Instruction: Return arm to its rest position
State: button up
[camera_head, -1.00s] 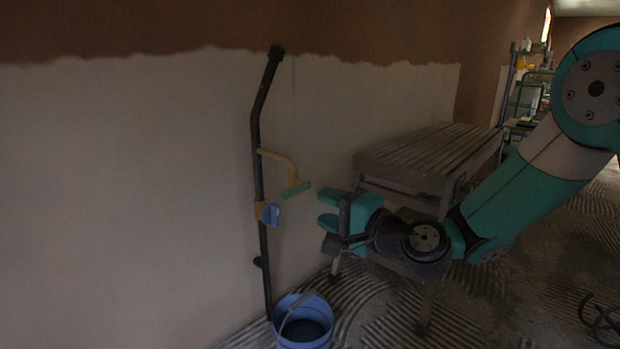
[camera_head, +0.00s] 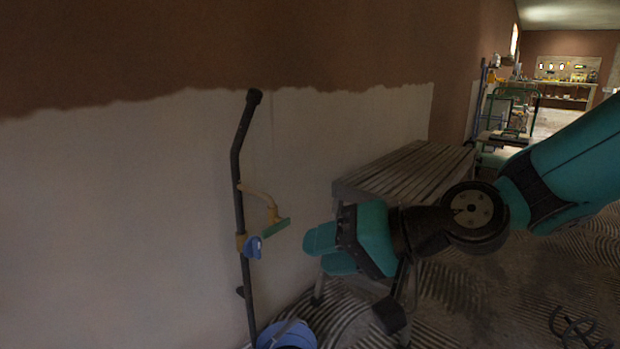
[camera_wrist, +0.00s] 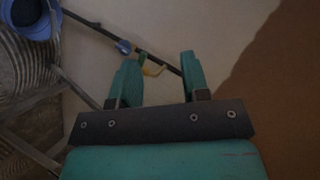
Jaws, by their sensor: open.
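My gripper (camera_head: 318,251) is open and empty in the head view, its teal fingers pointing left toward the wall. It is to the right of a dark bent pole (camera_head: 241,180) and apart from it in the picture. In the wrist view my gripper (camera_wrist: 160,62) shows two teal fingers spread apart with nothing held between them. The pole (camera_wrist: 88,22) crosses behind the fingers there. My arm reaches in from the right in the head view, bent at the wrist joint.
A blue bucket (camera_head: 292,336) stands at the pole's foot, cut by the frame's bottom edge. A yellow bracket with a green block (camera_head: 275,228) and a blue clamp (camera_head: 253,247) sit on the pole. A slatted bench (camera_head: 405,170) is behind my gripper. A dark coil (camera_head: 575,330) lies lower right.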

jog(key=s+d+r+n+g+h+p, duration=0.2)
jog(key=s+d+r+n+h+p, duration=0.15)
jog(key=s+d+r+p, duration=0.35)
jog(key=s+d+r+n+g+h+p, duration=0.2)
jog(key=s+d+r+h+p, duration=0.35)
jog(key=s, duration=0.35)
notch_tip(320, 180, up, 35)
jog(key=y+p, duration=0.1)
jog(key=p, duration=3.4)
jog(key=shift+d+r, duration=0.15)
jog(key=shift+d, duration=0.1)
